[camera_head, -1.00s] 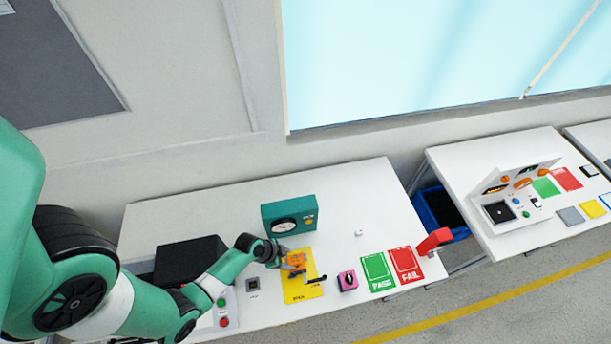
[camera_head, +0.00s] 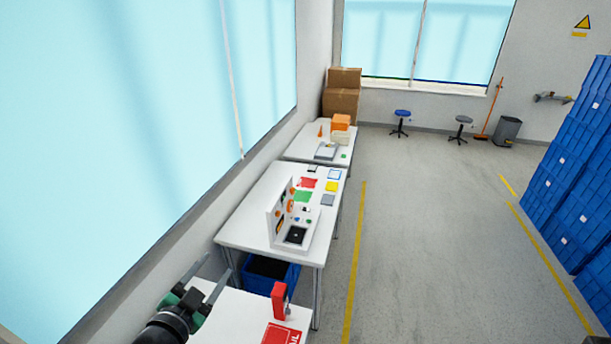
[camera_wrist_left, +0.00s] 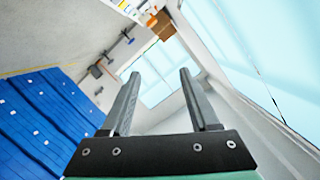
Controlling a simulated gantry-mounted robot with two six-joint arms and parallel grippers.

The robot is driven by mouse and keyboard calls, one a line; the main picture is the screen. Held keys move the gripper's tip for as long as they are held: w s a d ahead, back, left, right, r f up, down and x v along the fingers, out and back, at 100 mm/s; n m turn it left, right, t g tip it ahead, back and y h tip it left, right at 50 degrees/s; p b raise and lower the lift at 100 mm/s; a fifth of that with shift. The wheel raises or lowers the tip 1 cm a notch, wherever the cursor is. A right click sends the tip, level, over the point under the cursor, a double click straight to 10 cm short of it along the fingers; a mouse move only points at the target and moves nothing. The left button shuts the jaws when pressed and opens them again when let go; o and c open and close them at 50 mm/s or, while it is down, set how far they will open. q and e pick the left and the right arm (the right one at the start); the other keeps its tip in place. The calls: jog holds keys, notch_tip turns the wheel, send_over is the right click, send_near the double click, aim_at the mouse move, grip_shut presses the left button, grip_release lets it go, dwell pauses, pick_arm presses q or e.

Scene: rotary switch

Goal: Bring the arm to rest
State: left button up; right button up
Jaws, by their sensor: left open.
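My left gripper (camera_head: 218,263) shows at the lower left of the head view, raised near the far end of the nearest white table (camera_head: 235,312). Its two grey fingers are apart with nothing between them. In the left wrist view the same gripper (camera_wrist_left: 160,73) is open and empty, with the window, wall and blue crates beyond it. My right gripper is not in view. An upright white panel with orange parts (camera_head: 280,208) stands on the second table (camera_head: 247,222), beyond the gripper.
A red stand (camera_head: 278,301) and a red FAIL card (camera_head: 281,334) are on the near table. A blue bin (camera_head: 285,283) sits between the tables. Blue crates (camera_head: 575,170) are stacked at right. The floor (camera_head: 420,250) between is clear.

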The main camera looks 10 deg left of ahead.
pick_arm(q)
jog(key=d+r+t+h, duration=0.1)
jog(key=d+r+t, duration=0.15)
jog(key=r, duration=0.55)
jog(key=d+r+t, duration=0.1)
jog(key=d+r, duration=0.2)
jog(key=r, duration=0.5)
jog(key=s+d+r+n+t, duration=0.1)
jog(key=s+r+n+t, duration=0.2)
jog(key=s+r, duration=0.5)
jog(key=s+d+r+n+t, duration=0.1)
jog(key=s+r+n+t, duration=0.2)
jog(key=s+r, duration=0.6)
notch_tip(320, 180, up, 8)
jog(key=shift+s+n+t+h, duration=0.15)
jog(key=shift+n+t+h, duration=0.2)
jog(key=shift+t, duration=0.9)
jog(key=shift+d, duration=0.1)
